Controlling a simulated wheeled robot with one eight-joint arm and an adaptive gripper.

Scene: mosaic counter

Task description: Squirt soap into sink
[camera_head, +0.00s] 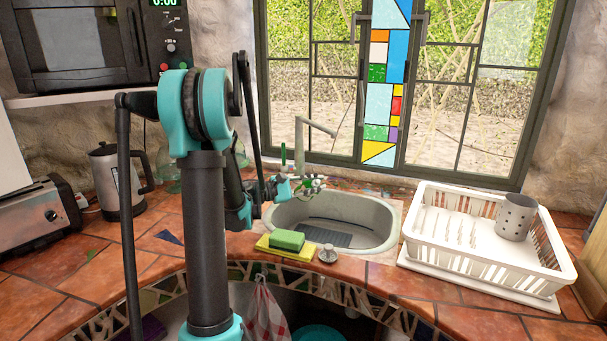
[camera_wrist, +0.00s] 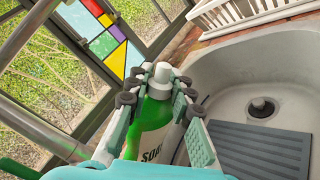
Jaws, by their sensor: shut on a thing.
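The soap bottle (camera_wrist: 150,128) is green with a white pump top and a partly visible "SOAP" label in the wrist view. My gripper (camera_wrist: 160,88) is shut on it, with a finger on each side of the bottle. The lower part of the bottle is hidden by the gripper. In the head view my gripper (camera_head: 308,185) is over the back left part of the sink (camera_head: 372,212); I cannot make out the bottle clearly there. The sink basin (camera_wrist: 225,85) lies to the right of the bottle in the wrist view, with its drain (camera_wrist: 261,107) and a ridged grey mat (camera_wrist: 255,148).
A faucet (camera_head: 299,140) rises behind my gripper, close to it. A green sponge (camera_head: 287,240) on a yellow one and a metal stopper (camera_head: 328,253) lie at the sink's front edge. A white dish rack (camera_head: 480,262) stands right, a kettle (camera_head: 118,185) left.

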